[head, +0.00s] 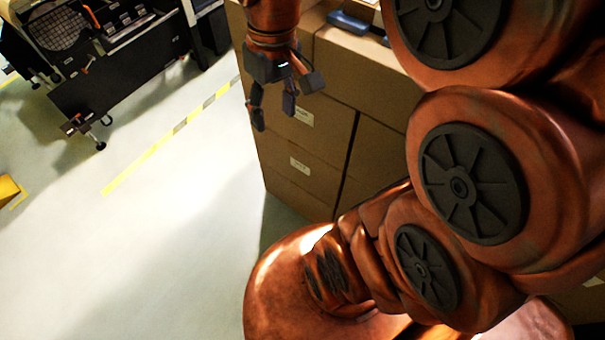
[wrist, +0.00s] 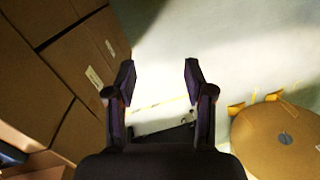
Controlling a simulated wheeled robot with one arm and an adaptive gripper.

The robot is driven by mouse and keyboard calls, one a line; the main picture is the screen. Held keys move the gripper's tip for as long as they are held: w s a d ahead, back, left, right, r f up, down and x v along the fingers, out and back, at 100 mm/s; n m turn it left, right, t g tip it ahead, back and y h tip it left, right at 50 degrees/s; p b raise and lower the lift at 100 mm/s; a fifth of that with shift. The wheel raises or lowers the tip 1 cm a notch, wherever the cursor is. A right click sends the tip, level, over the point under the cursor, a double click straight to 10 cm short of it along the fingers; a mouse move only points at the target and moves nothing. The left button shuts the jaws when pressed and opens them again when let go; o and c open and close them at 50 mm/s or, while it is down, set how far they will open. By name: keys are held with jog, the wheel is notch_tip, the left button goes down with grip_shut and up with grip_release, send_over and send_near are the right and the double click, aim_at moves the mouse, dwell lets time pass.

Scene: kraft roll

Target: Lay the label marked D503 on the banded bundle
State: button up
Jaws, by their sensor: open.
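My gripper (head: 285,102) hangs at the front of stacked cardboard boxes in the head view, its fingers spread. In the wrist view its two fingers (wrist: 159,78) stand wide apart with nothing between them. Small white labels show on the box faces, one upper (head: 304,116) and one lower (head: 300,166); their print is too small to read. I cannot make out a label marked D503 in either view. I cannot identify a banded bundle in either view.
The cardboard boxes (head: 335,60) fill the area behind my gripper, with a blue item (head: 350,22) on top. A dark machine (head: 120,70) stands at the upper left. A brown roll (wrist: 262,140) lies right in the wrist view. Pale floor (head: 150,240) is open at left.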

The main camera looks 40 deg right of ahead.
jog(key=s+a+f+g+h, duration=0.1)
jog(key=s+a+f, duration=0.1)
jog(key=s+f, duration=0.5)
jog(key=s, duration=0.4)
jog(key=shift+s+a+f, duration=0.15)
jog(key=shift+s+a, duration=0.1)
jog(key=shift+a, duration=0.05)
jog(key=shift+d+m, duration=0.15)
jog(key=shift+m, duration=0.15)
